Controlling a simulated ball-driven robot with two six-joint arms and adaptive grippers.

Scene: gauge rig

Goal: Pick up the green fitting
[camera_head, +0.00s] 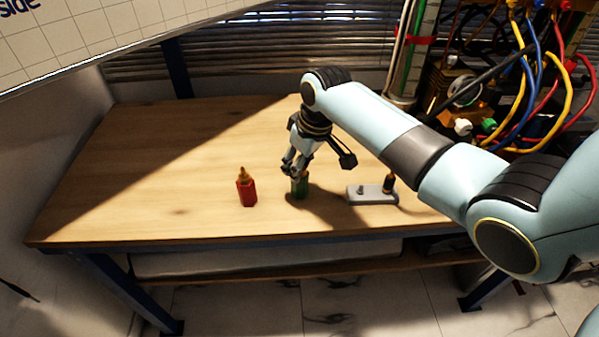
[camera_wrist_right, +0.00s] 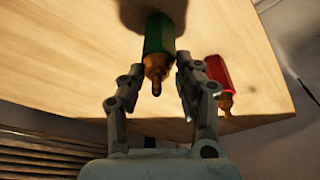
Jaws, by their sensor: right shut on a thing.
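The green fitting (camera_head: 300,187) stands on the wooden table, with my right gripper (camera_head: 292,171) at its top. In the right wrist view the green fitting (camera_wrist_right: 160,38) has a green body and a brass tip, which lies between the two fingers of my right gripper (camera_wrist_right: 155,80). The fingers are shut on it, though a small gap seems to show beside the tip in that view. In the head view the fingers hide the brass tip. My left gripper is not in view.
A red fitting (camera_head: 246,191) with a brass tip stands to the left of the green one; it also shows in the wrist view (camera_wrist_right: 217,74). A grey holder (camera_head: 370,196) with a dark, brass-topped piece (camera_head: 389,183) is at the right. The table's left part (camera_head: 150,170) is clear.

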